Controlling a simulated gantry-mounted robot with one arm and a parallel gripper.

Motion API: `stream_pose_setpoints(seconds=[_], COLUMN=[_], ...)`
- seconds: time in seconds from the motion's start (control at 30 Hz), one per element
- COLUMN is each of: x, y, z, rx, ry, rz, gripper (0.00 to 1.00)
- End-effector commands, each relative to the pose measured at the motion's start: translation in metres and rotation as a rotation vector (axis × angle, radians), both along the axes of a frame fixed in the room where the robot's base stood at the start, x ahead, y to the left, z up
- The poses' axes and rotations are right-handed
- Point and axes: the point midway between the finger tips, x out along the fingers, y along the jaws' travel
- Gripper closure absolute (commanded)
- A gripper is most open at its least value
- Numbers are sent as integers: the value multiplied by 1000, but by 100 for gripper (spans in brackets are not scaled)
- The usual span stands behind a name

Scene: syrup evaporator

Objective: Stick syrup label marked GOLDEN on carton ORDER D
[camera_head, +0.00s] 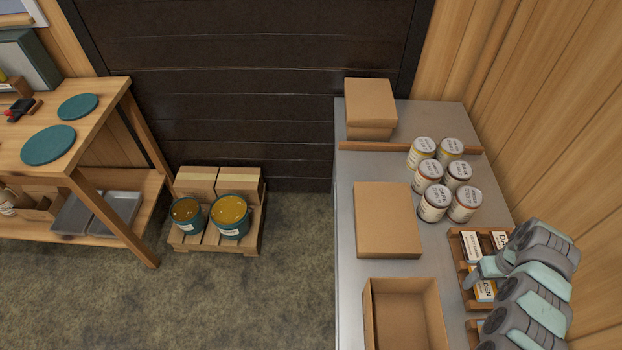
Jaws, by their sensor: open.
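Several white syrup labels lie in a wooden tray (455,257) on the metal bench at right. One label (484,291) shows the letters DEN, the rest of its word being covered. Another label (471,246) has print too small to read. My gripper (478,274) is open above the tray, close over the labels; my arm hides part of them. A closed brown carton (388,220) lies left of the tray, and an open, empty-looking carton (406,312) stands in front of it. No ORDER D marking can be read on either.
Several labelled cans (432,202) stand behind the tray. More cartons (370,105) sit at the back, behind a wooden strip (400,147). A pallet (245,245) with two buckets (231,216) is on the floor. A wooden table (110,110) stands at left.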

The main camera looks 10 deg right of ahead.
Motion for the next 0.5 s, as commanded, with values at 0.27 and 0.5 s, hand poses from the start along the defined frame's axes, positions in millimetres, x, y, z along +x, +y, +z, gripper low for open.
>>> stream_pose_setpoints(seconds=[0.27, 0.5], x=[0, 0], y=[0, 0], z=[0, 1], rx=[0, 1], ry=[1, 1], rz=[0, 0], gripper=[46, 59])
